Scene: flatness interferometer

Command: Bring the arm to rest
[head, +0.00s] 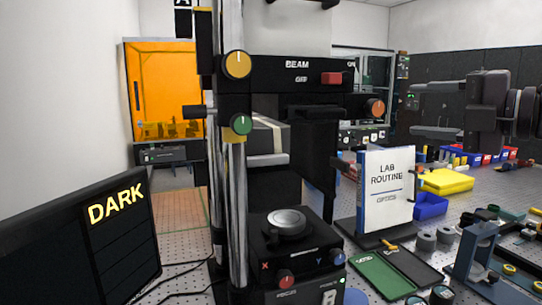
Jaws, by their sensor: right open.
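My right gripper (418,110) is in the upper right of the head view, with its arm coming in from the right edge. Its two dark fingers point left and are spread apart, one above the other, with nothing between them. It appears in the air above the right part of the bench, to the right of the interferometer (290,75), and touches nothing that I can see. The interferometer is a black stand with a "BEAM" label, a red switch (331,78) and coloured knobs. A round metal piece (286,221) sits on its lower stage. My left gripper is not in view.
A monitor (110,240) reads "DARK" at lower left. A "LAB ROUTINE" board (386,190) stands right of the interferometer.

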